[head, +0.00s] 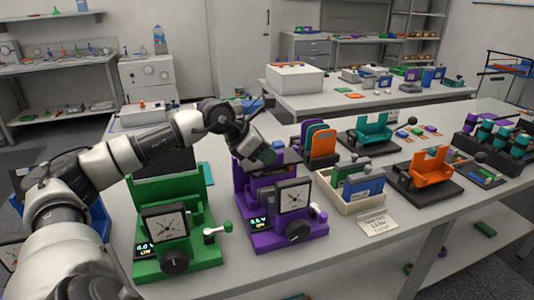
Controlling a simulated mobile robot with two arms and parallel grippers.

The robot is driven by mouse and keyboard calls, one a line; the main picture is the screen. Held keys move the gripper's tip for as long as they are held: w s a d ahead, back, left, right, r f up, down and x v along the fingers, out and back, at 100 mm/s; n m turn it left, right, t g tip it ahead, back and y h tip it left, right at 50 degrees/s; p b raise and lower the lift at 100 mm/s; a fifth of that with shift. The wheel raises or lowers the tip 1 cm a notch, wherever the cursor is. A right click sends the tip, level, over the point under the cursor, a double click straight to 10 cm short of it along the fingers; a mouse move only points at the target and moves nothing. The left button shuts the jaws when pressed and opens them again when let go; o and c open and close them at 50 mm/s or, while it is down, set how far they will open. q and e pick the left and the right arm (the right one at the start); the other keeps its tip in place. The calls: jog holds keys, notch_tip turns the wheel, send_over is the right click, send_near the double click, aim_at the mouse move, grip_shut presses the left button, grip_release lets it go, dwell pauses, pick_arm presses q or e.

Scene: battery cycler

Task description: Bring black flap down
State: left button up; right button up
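A purple cycler (265,227) stands on the table's near side, with a dark-framed dial panel (293,198) tilted up at its front. A green cycler (148,203) stands to its left with a similar dark-framed dial panel (165,223). I cannot tell for certain which part is the black flap. My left gripper (264,154) is over the back of the purple cycler, pointing down and right, and hides part of it. Its fingers are too small and dark to show whether they are open or touching anything. My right gripper is not in view.
Right of the purple cycler are a cream bin (357,203) with battery-like blocks, a rack of coloured plates (318,141), and teal (372,131) and orange (430,168) holders on black bases. A dark rack stands far right.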

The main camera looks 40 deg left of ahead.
pick_arm(q)
jog(key=o, duration=0.5)
jog(key=shift+f, duration=0.1)
jog(key=shift+c, duration=0.2)
jog(key=shift+s+a+r, duration=0.2)
jog(key=shift+s+r, duration=0.05)
jog(key=shift+s, duration=0.05)
jog(key=b+v, duration=0.4)
jog(key=v, duration=0.6)
jog(key=shift+d, duration=0.1)
